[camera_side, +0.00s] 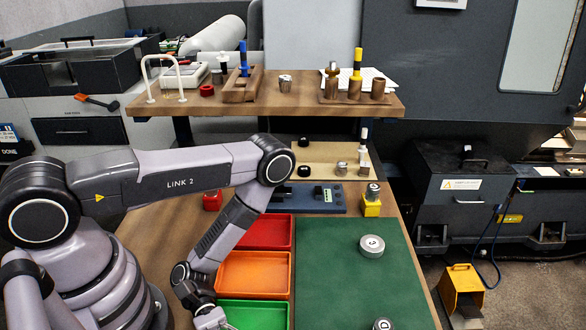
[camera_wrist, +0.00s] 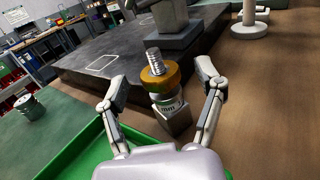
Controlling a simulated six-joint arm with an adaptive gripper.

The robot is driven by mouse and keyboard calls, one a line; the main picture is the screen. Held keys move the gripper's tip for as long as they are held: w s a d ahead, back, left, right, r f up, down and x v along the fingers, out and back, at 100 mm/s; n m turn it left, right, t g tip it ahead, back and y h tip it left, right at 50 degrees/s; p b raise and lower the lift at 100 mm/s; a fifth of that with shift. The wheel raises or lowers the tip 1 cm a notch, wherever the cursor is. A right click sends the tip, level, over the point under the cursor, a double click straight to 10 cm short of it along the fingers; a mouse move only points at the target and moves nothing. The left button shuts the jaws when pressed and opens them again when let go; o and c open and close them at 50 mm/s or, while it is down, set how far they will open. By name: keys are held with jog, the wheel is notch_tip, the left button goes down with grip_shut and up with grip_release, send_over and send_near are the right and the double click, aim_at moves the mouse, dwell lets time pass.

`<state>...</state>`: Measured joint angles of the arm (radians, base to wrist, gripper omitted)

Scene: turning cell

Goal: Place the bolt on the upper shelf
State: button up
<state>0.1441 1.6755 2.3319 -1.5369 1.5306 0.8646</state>
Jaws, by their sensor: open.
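In the wrist view, a grey threaded piece that looks like the bolt (camera_wrist: 154,62) stands up through an orange-brown ring (camera_wrist: 160,77) above a grey block with lettering. My gripper (camera_wrist: 162,76) is open, with one finger on each side of this stack in the picture. I cannot tell whether the fingers touch it. In the side view, my gripper (camera_side: 212,319) is low by the green tray (camera_side: 252,314), partly cut off by the bottom edge. The bolt cannot be made out there. The upper shelf (camera_side: 290,102) is a wooden board at the back.
The upper shelf holds a blue-handled tool in a wooden block (camera_side: 241,88), a yellow-handled tool (camera_side: 355,72), a red ring and small metal parts. Below are red (camera_side: 266,232) and orange (camera_side: 252,272) trays and a green mat (camera_side: 350,285) with metal discs. Bare shelf shows around x-middle.

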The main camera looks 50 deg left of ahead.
jog(key=shift+s+d, duration=0.1)
jog(key=shift+d, duration=0.4)
jog(key=shift+c, duration=0.2)
